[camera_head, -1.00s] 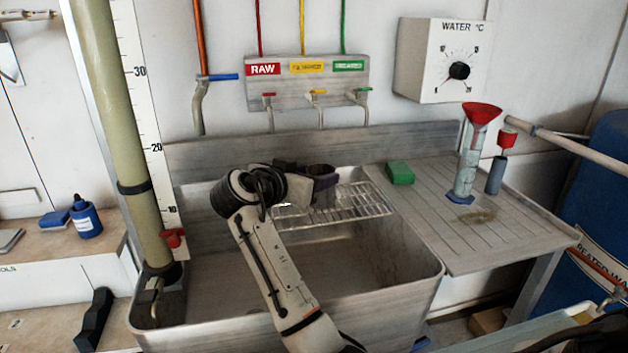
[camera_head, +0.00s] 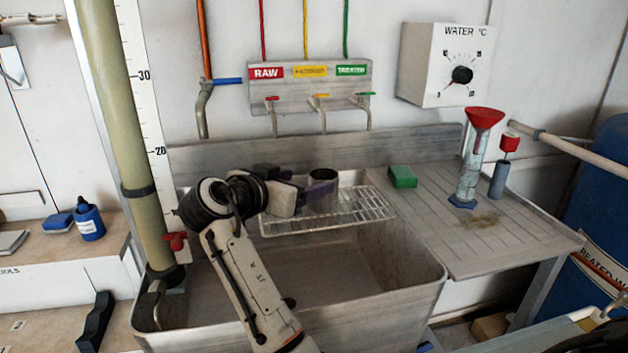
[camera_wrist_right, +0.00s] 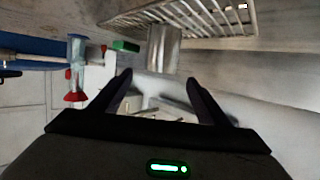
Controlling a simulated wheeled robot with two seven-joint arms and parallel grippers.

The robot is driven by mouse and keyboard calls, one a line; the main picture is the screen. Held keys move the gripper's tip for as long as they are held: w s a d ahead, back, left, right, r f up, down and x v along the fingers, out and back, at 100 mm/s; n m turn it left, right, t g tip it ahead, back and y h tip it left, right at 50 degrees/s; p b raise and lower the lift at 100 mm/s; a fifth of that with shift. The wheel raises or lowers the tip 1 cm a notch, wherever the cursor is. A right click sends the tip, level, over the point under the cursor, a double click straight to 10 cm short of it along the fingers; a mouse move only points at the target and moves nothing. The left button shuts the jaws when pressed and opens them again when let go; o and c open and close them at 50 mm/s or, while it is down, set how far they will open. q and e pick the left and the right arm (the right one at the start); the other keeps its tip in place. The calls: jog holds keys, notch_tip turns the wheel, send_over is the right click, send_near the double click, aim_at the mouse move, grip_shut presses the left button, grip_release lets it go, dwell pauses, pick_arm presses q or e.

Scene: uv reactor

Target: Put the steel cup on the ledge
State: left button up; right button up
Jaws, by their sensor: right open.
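The steel cup (camera_head: 323,178) is a small cylinder with a dark open top. It stands upright on the wire rack at the back of the sink. My right gripper (camera_head: 308,188) is at the cup's left, one dark finger passing in front of the cup's side. In the right wrist view the cup (camera_wrist_right: 163,50) lies just past the tips of my open right gripper (camera_wrist_right: 158,78), roughly centred between them, with nothing held. Which surface is the ledge I cannot tell for sure; the sink's back ledge (camera_head: 420,143) runs behind the rack. My left gripper is not in view.
The wire rack (camera_head: 350,212) spans the back of the sink basin (camera_head: 330,265). On the drainboard (camera_head: 490,245) at the right stand a green block (camera_head: 402,177), a cylinder with a red funnel (camera_head: 470,165) and a grey cylinder (camera_head: 498,178). A tall tube (camera_head: 115,100) rises at the left.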

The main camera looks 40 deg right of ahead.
jog(key=v, duration=0.6)
